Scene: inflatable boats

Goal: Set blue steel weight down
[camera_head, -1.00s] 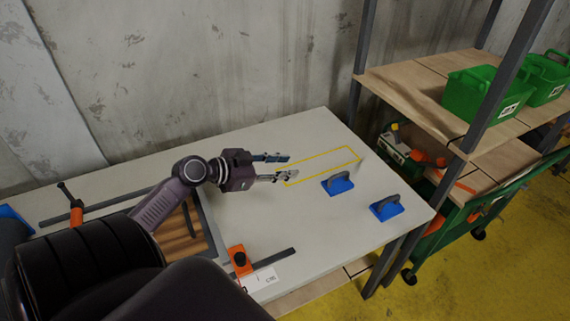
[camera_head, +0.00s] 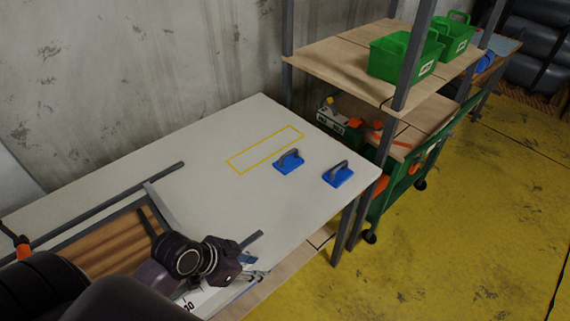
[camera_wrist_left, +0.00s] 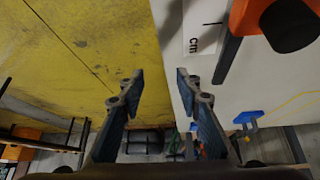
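Two blue steel weights with grey handles stand on the pale table (camera_head: 215,190). One blue weight (camera_head: 287,166) is just outside a yellow outlined rectangle (camera_head: 259,143), on its near side. The other blue weight (camera_head: 339,178) is to its right, near the table's right end. My left gripper (camera_head: 254,270) is at the table's front edge, well apart from both weights. In the left wrist view its fingers (camera_wrist_left: 155,80) are spread with nothing between them. A blue weight (camera_wrist_left: 247,117) shows there at right. My right gripper is not in view.
A framed wooden panel (camera_head: 112,245) and a long bar clamp (camera_head: 110,205) lie at the table's left. Shelves at the back right hold green bins (camera_head: 397,58). A green cart (camera_head: 402,185) stands beneath. Yellow floor (camera_head: 470,210) is open at right.

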